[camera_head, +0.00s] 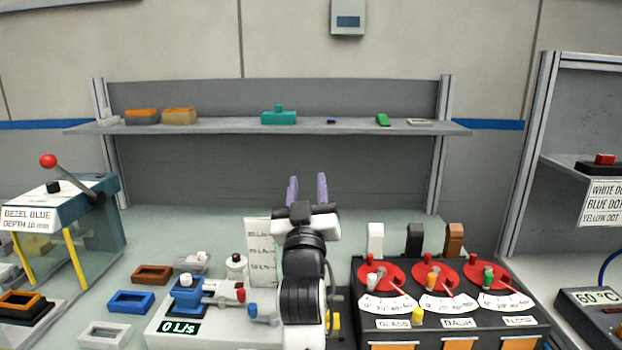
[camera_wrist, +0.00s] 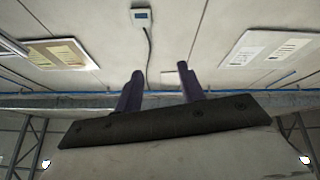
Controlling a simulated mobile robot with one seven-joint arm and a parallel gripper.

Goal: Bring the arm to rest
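My gripper (camera_head: 307,190) stands over the middle of the workbench in the head view, its two purple fingers pointing up. The fingers are apart with nothing between them. My arm rises from the front of the bench between the flow unit (camera_head: 217,333) and the black dial panel (camera_head: 450,330). The gripper touches nothing that I can see.
A grey shelf (camera_head: 230,125) behind the gripper holds several small parts. Blue (camera_head: 130,302), brown (camera_head: 152,274) and white bezels lie left on the bench. A lever press (camera_head: 88,215) stands far left. A rack (camera_head: 535,170) stands right.

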